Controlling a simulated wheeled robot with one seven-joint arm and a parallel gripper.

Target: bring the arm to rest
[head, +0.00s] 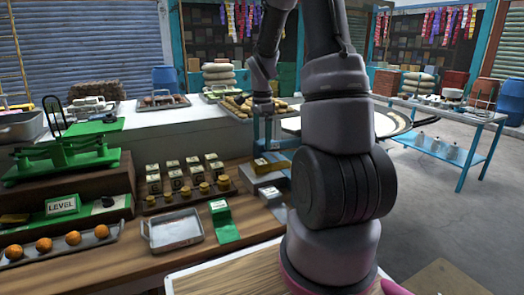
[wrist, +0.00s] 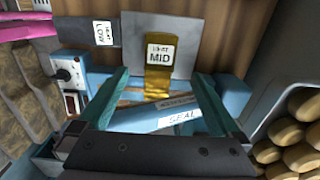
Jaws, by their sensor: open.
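My gripper (wrist: 163,80) is open, with its two teal fingers spread apart in the wrist view. No object is held between them. Below and beyond the fingers lies a blue bar (wrist: 180,118) with a SEAL label; I cannot tell how far it is from them. A gold piece with a HEAT MID label (wrist: 160,55) lies on a grey plate just past the fingertips. In the head view my arm rises from the front, goes out of the top and comes down near the far counter end, where the fingers are hard to make out.
A HEAT LOW label (wrist: 103,33) and a control box with a knob (wrist: 64,74) sit left of my gripper. Loaf-shaped items (wrist: 303,158) lie to the right. In the head view, a green scale (head: 65,155), metal tray (head: 173,230) and blue table (head: 450,120) stand around.

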